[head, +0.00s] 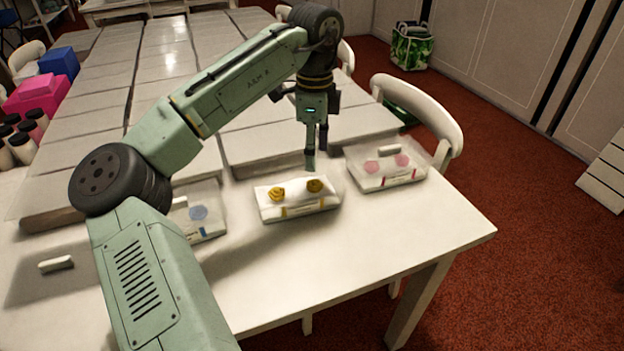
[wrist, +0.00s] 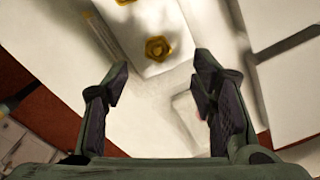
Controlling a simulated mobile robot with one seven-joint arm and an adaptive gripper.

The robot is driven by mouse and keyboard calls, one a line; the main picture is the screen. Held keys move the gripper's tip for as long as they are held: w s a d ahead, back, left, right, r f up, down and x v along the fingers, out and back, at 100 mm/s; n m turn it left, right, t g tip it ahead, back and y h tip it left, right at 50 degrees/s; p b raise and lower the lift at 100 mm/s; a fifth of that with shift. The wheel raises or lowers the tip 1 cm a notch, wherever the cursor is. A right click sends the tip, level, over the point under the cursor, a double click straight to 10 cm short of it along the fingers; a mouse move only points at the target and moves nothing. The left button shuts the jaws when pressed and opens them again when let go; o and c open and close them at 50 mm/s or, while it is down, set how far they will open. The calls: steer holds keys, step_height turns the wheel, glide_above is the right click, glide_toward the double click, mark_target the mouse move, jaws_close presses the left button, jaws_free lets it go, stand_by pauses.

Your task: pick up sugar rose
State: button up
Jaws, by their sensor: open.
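Two yellow sugar roses, a left one (head: 277,194) and a right one (head: 315,185), sit on a white box (head: 298,210) with a yellow stripe in the middle of the table. My gripper (head: 310,158) is open and empty, pointing down above the far right side of this box. In the wrist view one yellow rose (wrist: 157,48) lies just beyond the gap between my open fingers (wrist: 162,72), and part of a second one shows at the top edge. Two pink roses (head: 387,164) sit on a box at right. A blue rose (head: 198,213) sits on a box at left, partly behind my arm.
The pink roses' box (head: 388,180) also carries a small white bar. Another white bar (head: 56,264) lies at front left. Grey slabs (head: 262,148) cover the far table. A white chair (head: 425,110) stands at the right edge. The table's front right (head: 400,235) is clear.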

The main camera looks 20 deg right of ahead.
mark_target(315, 182)
steer(key=f, duration=0.5)
steer(key=f+p, duration=0.1)
steer(key=f, duration=0.1)
steer(key=shift+s+f, duration=0.25)
steer(key=shift+c, duration=0.3)
steer(key=c, duration=0.8)
